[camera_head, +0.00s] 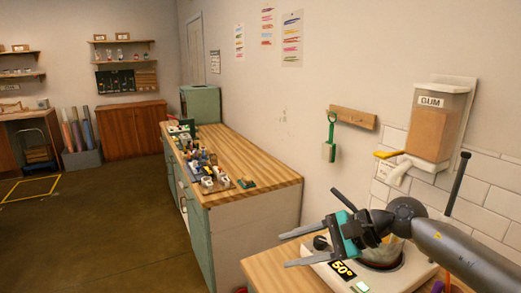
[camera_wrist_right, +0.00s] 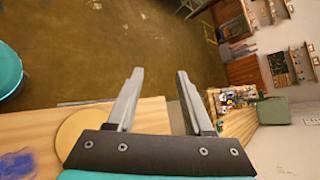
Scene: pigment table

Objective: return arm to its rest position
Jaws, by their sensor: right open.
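My right gripper (camera_head: 292,248) is open and empty in the head view. It is held above the near wooden counter, in front of a white appliance (camera_head: 400,281) marked 50°. The arm comes in from the right edge and hides part of the appliance. In the right wrist view my right gripper (camera_wrist_right: 155,85) shows two grey fingers spread apart with nothing between them; the brown floor and a counter edge lie beyond. My left gripper is not in view.
A GUM dispenser (camera_head: 437,120) with a yellow lever hangs on the wall close to my right arm. A green scoop (camera_head: 329,152) hangs nearby. A long wooden counter (camera_head: 262,168) bears several small jars. In the wrist view a round tan disc (camera_wrist_right: 82,132) lies on the wood.

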